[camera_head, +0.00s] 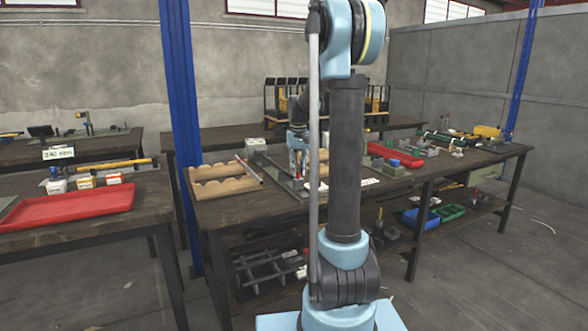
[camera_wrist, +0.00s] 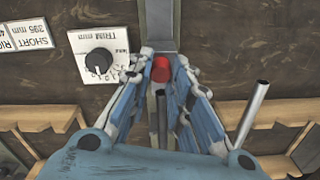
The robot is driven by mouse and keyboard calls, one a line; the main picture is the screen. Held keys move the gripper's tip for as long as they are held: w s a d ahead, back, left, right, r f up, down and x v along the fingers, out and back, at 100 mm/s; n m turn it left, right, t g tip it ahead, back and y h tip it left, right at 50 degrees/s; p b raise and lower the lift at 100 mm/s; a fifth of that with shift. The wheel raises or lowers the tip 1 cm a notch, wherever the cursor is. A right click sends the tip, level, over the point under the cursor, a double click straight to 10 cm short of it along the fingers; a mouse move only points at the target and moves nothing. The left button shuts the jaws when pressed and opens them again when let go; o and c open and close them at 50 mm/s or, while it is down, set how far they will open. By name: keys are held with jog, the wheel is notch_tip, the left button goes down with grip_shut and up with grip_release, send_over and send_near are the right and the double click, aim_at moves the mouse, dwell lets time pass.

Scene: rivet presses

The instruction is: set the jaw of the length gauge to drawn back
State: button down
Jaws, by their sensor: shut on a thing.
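The length gauge shows in the wrist view as a narrow grey metal rail (camera_wrist: 160,22) running down from the top middle. A red knob (camera_wrist: 160,70) stands on it, apparently on the gauge's jaw. My gripper (camera_wrist: 164,64) is shut on the red knob, with one fingertip on each side. The jaw's body is mostly hidden under the fingers, and I cannot tell its position along the rail. In the head view my gripper (camera_head: 297,170) is low over the middle table, and my own arm hides much of the gauge.
A dial plate marked TRIM mm (camera_wrist: 97,60) and a SHORT 395 mm card (camera_wrist: 25,38) lie left of the gauge. Wooden racks (camera_head: 222,185) stand close by, with a metal tube (camera_wrist: 252,112) leaning near my gripper. A red tray (camera_head: 70,208) is on the left table.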

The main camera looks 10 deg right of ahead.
jog(key=shift+s+d, duration=0.25)
jog(key=shift+s, duration=0.45)
jog(key=shift+s+d, duration=0.2)
jog(key=shift+s, duration=0.45)
jog(key=c, duration=1.5)
grip_release()
jog(key=shift+s, duration=0.1)
jog(key=shift+o, duration=0.2)
jog(key=shift+r, duration=0.15)
notch_tip(320, 180, up, 12)
jog(key=shift+f, duration=0.2)
